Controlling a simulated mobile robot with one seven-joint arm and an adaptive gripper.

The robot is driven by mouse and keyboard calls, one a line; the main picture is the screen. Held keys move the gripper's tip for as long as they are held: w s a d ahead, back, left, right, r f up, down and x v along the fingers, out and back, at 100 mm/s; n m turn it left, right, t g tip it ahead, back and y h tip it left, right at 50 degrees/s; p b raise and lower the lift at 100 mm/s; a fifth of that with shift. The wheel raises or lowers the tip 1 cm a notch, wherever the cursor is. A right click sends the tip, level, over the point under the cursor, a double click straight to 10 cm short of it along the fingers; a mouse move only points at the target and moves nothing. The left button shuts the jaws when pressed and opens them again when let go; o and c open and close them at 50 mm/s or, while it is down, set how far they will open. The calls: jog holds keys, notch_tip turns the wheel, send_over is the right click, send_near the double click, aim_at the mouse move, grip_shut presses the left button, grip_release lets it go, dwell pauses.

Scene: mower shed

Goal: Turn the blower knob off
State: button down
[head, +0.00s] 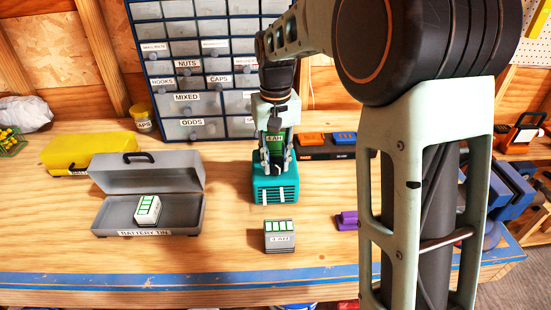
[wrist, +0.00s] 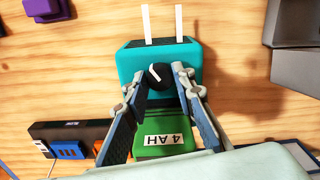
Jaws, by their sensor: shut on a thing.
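The teal blower (head: 276,190) stands on the bench with its white slats toward the front. In the wrist view, the blower (wrist: 180,58) has a small round black knob (wrist: 159,76) on top, with a white pointer line slanting toward the upper left. My gripper (head: 277,170) reaches down onto the blower from above. In the wrist view, my gripper's fingertips (wrist: 160,78) are on both sides of the knob, shut on it. A green 4 AH battery (wrist: 163,128) sits against the blower's back side, between the fingers in that view. The fingers hide the knob in the head view.
An open grey battery tin (head: 110,215) with a white-and-green battery (head: 147,210) is at left, before a yellow case (head: 82,150). Another battery (head: 279,236) lies in front of the blower. A black charger (head: 325,152) and drawer cabinet (head: 190,60) stand behind; a purple object (head: 347,220) is right.

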aim_at(276, 165)
jog(key=m+p, duration=0.1)
jog(key=m, duration=0.5)
jog(key=shift+m, duration=0.3)
dwell(0.4)
jog(key=c, duration=1.9)
grip_release()
notch_tip(276, 165, up, 12)
